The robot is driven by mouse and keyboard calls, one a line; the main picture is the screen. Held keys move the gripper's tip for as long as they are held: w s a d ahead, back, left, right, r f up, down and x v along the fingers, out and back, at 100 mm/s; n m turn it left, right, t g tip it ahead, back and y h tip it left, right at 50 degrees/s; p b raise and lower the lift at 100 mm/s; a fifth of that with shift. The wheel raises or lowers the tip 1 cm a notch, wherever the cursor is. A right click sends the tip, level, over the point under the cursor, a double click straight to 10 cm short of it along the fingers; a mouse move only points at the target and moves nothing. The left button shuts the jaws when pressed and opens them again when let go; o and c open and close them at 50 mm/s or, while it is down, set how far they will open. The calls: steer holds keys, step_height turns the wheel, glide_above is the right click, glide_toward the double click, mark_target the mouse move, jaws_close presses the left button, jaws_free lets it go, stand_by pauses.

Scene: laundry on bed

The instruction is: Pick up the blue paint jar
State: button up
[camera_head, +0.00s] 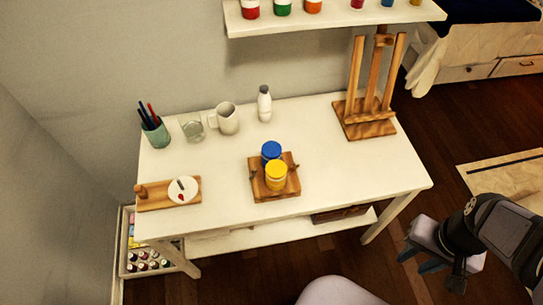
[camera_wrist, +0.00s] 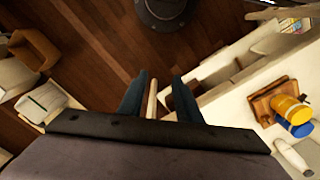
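The blue paint jar (camera_head: 271,149) stands on a small wooden tray (camera_head: 262,196) on the white table, right behind a yellow paint jar (camera_head: 276,176) that hides its lower part. In the wrist view the blue jar (camera_wrist: 302,129) is at the right edge, partly covered by the yellow jar (camera_wrist: 286,108). My gripper (camera_head: 417,261) is off the table's right front corner, well away from the jars. In the wrist view its two dark fingers (camera_wrist: 159,80) are apart with nothing held between them.
On the white table (camera_head: 340,184) stand a pencil cup (camera_head: 156,133), a glass (camera_head: 193,129), a white mug (camera_head: 227,118), a white bottle (camera_head: 264,104), a wooden easel (camera_head: 369,90) and a board with a palette (camera_head: 183,189). A shelf (camera_head: 330,20) with paint jars hangs above. The tabletop right of the tray is clear.

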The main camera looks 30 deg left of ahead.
stand_by(0.3)
steer(key=o, duration=1)
steer(key=shift+w, duration=0.1)
